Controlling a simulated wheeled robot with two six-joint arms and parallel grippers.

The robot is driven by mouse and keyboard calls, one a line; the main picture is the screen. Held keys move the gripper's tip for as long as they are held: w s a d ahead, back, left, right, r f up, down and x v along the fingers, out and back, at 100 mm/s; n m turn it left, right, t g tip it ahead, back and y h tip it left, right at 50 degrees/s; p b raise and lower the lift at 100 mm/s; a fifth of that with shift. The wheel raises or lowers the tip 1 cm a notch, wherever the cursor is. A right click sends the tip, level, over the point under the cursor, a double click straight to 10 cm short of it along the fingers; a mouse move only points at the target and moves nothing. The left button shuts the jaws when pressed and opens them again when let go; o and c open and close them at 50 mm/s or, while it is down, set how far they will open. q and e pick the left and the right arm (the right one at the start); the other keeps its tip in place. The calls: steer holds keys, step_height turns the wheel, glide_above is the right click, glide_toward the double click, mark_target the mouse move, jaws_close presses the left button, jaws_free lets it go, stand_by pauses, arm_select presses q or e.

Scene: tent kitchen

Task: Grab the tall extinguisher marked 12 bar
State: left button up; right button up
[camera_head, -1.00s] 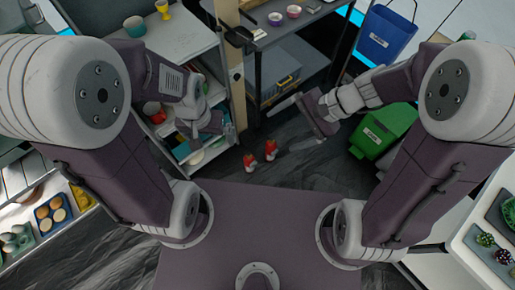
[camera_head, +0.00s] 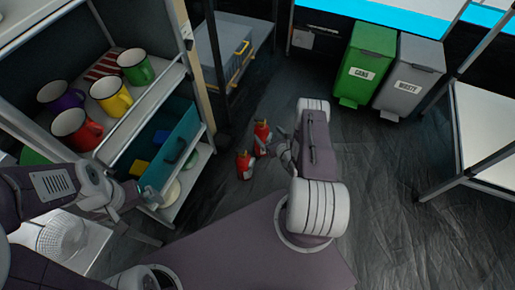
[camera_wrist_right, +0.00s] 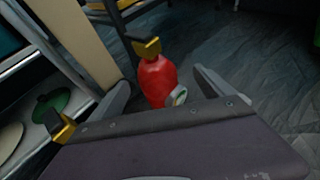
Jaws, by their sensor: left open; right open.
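Two red extinguishers stand on the dark floor in the head view, a nearer one (camera_head: 244,166) and a farther one (camera_head: 262,136). No 12 bar marking is readable on either. My right gripper (camera_head: 270,147) is open beside them, on their right. In the right wrist view a red extinguisher (camera_wrist_right: 157,80) with a yellow and black top and a round gauge shows between the open fingers. Its lower part is hidden by the gripper body. Another yellow and black top (camera_wrist_right: 60,125) shows at lower left. My left gripper (camera_head: 148,196) is open by the shelf.
A shelf unit (camera_head: 150,103) with colored mugs and a teal bin (camera_head: 172,150) stands left of the extinguishers. A green bin (camera_head: 366,62) and a grey bin (camera_head: 408,75) stand at the back right. A white table (camera_head: 485,125) is at far right. Floor between is clear.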

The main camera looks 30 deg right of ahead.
mark_target(266, 132)
steer(key=shift+r, duration=0.1)
steer(key=b+x, duration=0.2)
steer(key=x, duration=0.1)
steer(key=shift+f+b, duration=0.3)
steer(key=shift+b, duration=0.1)
steer(key=shift+w, duration=0.55)
steer(key=w+f+b, duration=0.1)
steer(key=w+b, duration=0.1)
steer(key=b, duration=0.1)
steer(key=w+f+b, duration=0.1)
steer(key=shift+w+a+f, duration=0.25)
steer(key=shift+a+f, duration=0.05)
steer(key=shift+w+b, duration=0.35)
steer(key=shift+b, duration=0.05)
steer(key=shift+w+r, duration=0.1)
steer(key=shift+r, duration=0.1)
jaws_close()
